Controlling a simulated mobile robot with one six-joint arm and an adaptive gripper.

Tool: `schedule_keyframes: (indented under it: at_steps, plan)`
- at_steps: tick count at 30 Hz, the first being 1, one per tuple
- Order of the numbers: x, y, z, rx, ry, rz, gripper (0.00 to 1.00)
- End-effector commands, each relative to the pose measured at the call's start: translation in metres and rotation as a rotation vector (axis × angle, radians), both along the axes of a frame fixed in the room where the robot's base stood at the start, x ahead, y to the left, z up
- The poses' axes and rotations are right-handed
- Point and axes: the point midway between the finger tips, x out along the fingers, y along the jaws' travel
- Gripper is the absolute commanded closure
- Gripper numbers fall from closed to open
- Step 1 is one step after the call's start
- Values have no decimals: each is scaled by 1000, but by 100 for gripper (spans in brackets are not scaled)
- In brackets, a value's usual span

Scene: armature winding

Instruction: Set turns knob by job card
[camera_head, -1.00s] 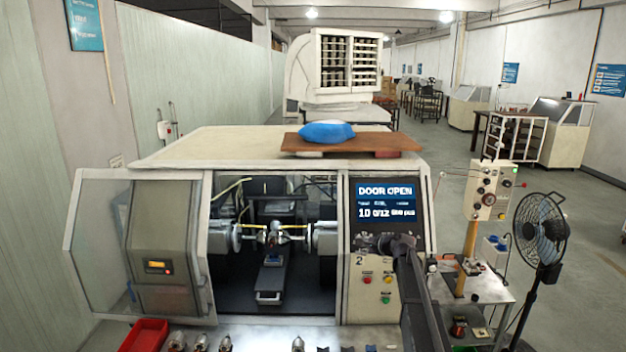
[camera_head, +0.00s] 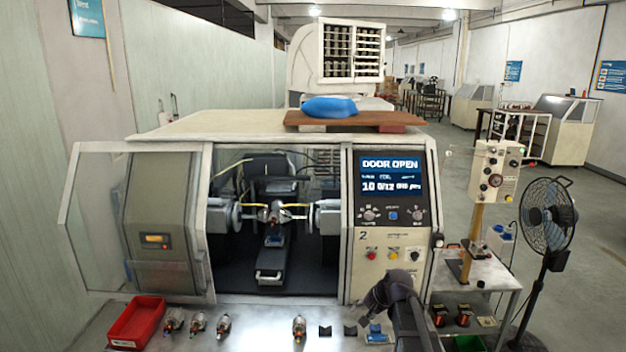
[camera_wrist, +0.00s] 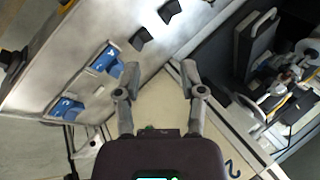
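The winding machine's control panel (camera_head: 393,178) has a screen reading "DOOR OPEN", with "10 0/12" and smaller unclear text below. Under it are a left dial knob (camera_head: 369,215), a blue button (camera_head: 393,216) and a right dial knob (camera_head: 418,214). Their labels are too small to read, so I cannot tell which sets turns. My gripper (camera_head: 376,296) is below the panel, over the bench's back edge, apart from the knobs. In the wrist view my gripper (camera_wrist: 159,67) has its fingers spread and empty, with the cream machine front (camera_wrist: 160,108) beyond. No readable job card shows.
The bench (camera_head: 262,325) bears a red bin (camera_head: 137,322), several armatures, black blocks (camera_head: 325,331) and a blue piece (camera_head: 376,334). A fan (camera_head: 545,220) stands right.

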Motion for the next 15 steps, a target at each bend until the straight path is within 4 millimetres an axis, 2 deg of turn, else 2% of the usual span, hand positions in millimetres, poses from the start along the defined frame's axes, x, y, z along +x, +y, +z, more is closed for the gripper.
schedule_keyframes:
  at_steps: [1, 6, 12, 15]
  plan:
    - [-26, 1, -22, -51, 16, 48, 49]
    - [-90, -3, -64, -219, 78, 214, 49]
    - [-158, -15, -102, -388, 163, 387, 49]
    - [-182, -21, -113, -447, 198, 448, 49]
